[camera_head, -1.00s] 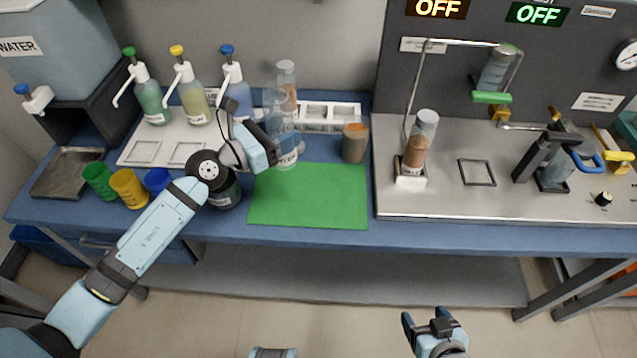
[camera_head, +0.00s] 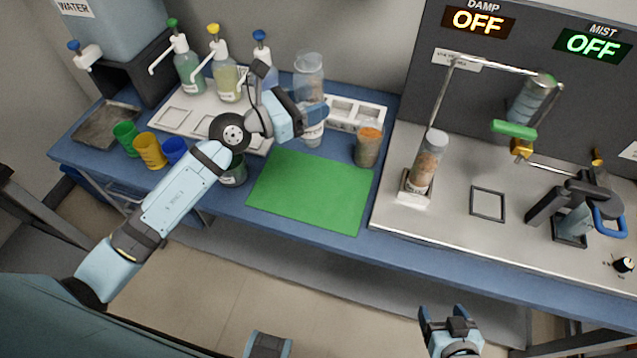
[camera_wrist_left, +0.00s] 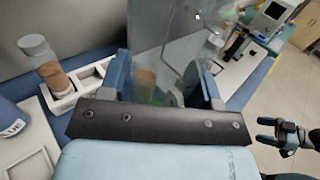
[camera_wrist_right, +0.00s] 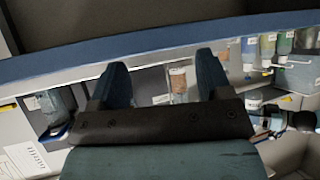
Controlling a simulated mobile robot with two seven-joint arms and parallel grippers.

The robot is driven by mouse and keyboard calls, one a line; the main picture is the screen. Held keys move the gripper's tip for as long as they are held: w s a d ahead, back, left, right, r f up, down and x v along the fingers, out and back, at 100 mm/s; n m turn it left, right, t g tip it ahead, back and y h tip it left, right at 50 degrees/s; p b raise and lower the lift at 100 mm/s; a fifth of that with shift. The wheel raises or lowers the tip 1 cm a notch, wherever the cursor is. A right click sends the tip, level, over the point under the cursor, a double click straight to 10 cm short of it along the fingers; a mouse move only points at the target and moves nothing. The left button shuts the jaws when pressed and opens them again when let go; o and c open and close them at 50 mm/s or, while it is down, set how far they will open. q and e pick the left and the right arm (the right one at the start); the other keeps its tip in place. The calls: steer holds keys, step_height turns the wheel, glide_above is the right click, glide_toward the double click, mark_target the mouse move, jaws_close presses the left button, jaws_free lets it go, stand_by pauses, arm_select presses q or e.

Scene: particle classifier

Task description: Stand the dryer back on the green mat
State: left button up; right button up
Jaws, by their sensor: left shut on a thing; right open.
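My left gripper (camera_head: 304,114) is shut on a clear, see-through cylinder, which I take to be the dryer (camera_head: 309,72). It stands out upright near the back edge of the green mat (camera_head: 310,192); I cannot tell whether its base touches anything. In the left wrist view the clear wall of the dryer (camera_wrist_left: 165,35) fills the space between the fingers. The green mat lies flat on the blue bench with nothing on it. My right gripper (camera_head: 445,312) is open and empty, in front of the bench and away from the mat.
A jar with an orange top (camera_head: 368,148) stands by the mat's back right corner. A dark jar (camera_head: 233,172) is at its left. A white rack (camera_head: 357,113) and pump bottles (camera_head: 228,75) are behind. A tube of brown grains (camera_head: 428,162) stands on the metal plate at right.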

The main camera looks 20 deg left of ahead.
arm_select(q)
step_height(320, 180, down, 20)
steer(key=b, duration=0.8)
steer(key=shift+r+b, duration=0.1)
steer(key=shift+b, duration=0.25)
arm_select(e)
step_height(320, 180, down, 7)
steer(key=shift+w+a+m, duration=0.25)
steer(key=shift+w+m, duration=0.15)
steer(key=shift+r, duration=0.15)
arm_select(q)
steer(key=shift+f, duration=0.3)
steer(key=o, duration=1.1)
arm_select(e)
steer(key=shift+a+g, duration=0.1)
steer(key=shift+g, duration=0.2)
